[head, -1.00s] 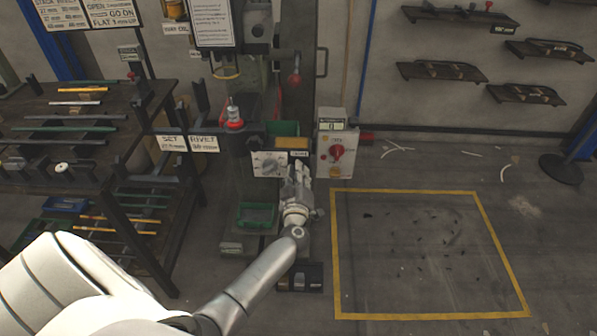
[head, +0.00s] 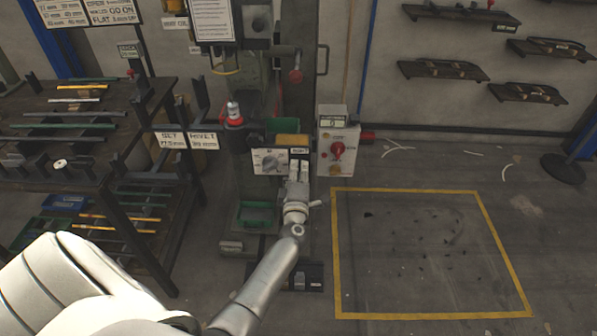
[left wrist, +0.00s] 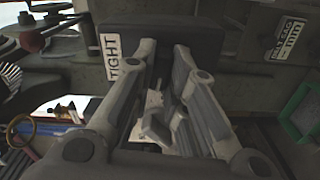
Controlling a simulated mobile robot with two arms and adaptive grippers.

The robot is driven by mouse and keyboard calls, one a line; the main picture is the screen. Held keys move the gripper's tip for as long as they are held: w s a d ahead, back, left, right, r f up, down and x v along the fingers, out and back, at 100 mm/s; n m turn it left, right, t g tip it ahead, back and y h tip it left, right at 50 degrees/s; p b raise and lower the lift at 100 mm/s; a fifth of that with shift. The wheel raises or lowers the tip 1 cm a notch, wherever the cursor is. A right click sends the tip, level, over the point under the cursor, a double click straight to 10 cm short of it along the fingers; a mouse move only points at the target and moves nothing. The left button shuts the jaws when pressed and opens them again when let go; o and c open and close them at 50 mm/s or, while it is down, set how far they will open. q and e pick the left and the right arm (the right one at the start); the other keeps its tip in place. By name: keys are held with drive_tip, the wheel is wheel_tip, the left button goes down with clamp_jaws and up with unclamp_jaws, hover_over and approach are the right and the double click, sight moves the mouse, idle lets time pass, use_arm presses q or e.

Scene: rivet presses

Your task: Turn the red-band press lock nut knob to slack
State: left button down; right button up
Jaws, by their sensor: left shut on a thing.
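The press (head: 252,75) stands behind the work area, with a white dial panel (head: 270,161) on its front. My left gripper (head: 299,168) is at the right end of that panel, below a small label. In the left wrist view its fingers (left wrist: 164,58) reach forward on either side of a dark part and are shut on it. This seems to be the lock nut knob; the fingers hide most of it, and its angle cannot be told. A TIGHT label (left wrist: 112,57) is just left of the fingers. My right gripper is not in view.
A grey control box (head: 337,142) with a red knob stands close to the right of my gripper. A green tray (head: 257,216) sits lower left. A dark rack (head: 120,195) with rods stands left. The yellow-outlined floor (head: 420,255) at right is clear apart from small bits.

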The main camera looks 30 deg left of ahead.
use_arm(q)
drive_tip(key=shift+f, duration=0.1)
idle(0.4)
drive_tip(key=c, duration=1.4)
unclamp_jaws()
drive_tip(key=shift+c, duration=0.2)
drive_tip(key=v, duration=1.2)
